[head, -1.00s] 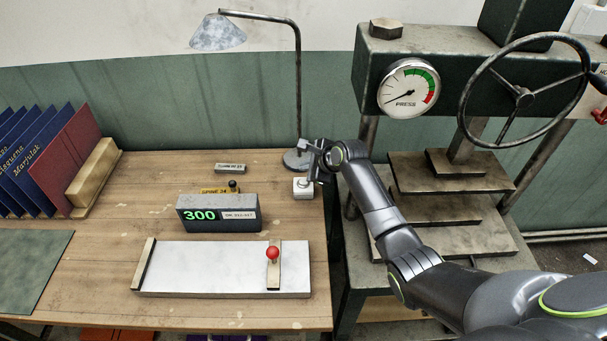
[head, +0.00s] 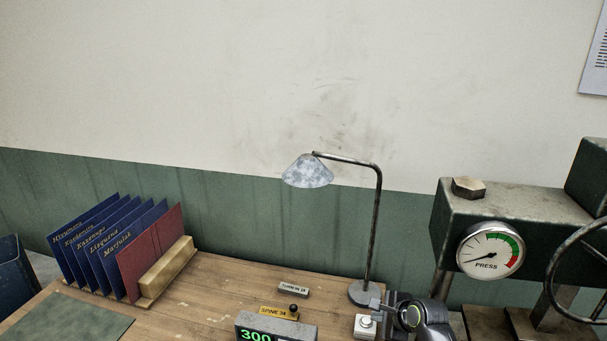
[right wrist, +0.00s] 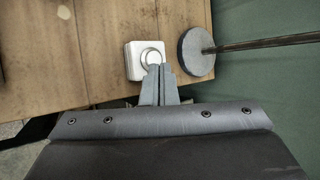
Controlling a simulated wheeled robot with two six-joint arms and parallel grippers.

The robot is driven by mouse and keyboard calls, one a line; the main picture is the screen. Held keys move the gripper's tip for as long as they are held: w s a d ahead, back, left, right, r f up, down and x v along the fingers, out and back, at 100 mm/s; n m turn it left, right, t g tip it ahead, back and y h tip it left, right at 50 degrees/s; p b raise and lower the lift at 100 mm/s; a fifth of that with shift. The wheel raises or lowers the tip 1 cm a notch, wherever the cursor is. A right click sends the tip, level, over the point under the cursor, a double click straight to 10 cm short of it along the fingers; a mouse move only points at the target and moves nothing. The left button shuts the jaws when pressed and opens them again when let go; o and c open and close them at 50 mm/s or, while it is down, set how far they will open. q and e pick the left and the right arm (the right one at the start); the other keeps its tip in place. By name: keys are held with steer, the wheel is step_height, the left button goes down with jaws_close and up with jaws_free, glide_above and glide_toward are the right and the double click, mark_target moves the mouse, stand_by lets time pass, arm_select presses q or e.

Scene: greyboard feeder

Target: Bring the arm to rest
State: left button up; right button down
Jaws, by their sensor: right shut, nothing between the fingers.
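My right gripper (head: 392,308) is at the bottom of the head view, just right of a small white box with a round button (head: 366,327). In the right wrist view its two fingers (right wrist: 160,70) are together with nothing between them. Their tips overlap the right edge of the white box (right wrist: 133,62) in that view; I cannot tell whether they touch it. Most of my right arm is below the head view. My left gripper is not in view.
The desk lamp's round base (head: 364,294) stands close to my right gripper. The press with its gauge (head: 490,249) is to the right. A rack of blue and red folders (head: 150,250) stands at left. A numeric display (head: 262,332) is partly cut off below.

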steer(key=s+d+f+n+g+h, duration=0.1)
steer(key=s+d+f+n, duration=0.15)
steer(key=s, duration=0.45)
steer(key=s+d+f+n, duration=0.1)
steer(key=s+n, duration=0.3)
steer(key=s, duration=0.3)
steer(key=s+d+f+n+g+h, duration=0.1)
steer(key=s+f+n, duration=0.15)
steer(key=s, duration=0.45)
steer(key=s+d+r+n+g+h, duration=0.1)
steer(key=s+d+r+n+h, duration=0.3)
steer(key=s, duration=0.7)
steer(key=s+r+n+g+y, duration=0.1)
steer(key=s+r+n, duration=0.1)
steer(key=s+n, duration=0.6)
step_height(320, 180, down, 25)
steer(key=s+d+m+g+b, duration=0.1)
steer(key=s+d+m, duration=0.1)
steer(key=s+a+f+g+b, duration=0.1)
steer(key=s+f, duration=1.4)
steer(key=f, duration=0.3)
steer(key=shift+a+g+y, duration=0.25)
steer(key=shift+g+y, duration=0.05)
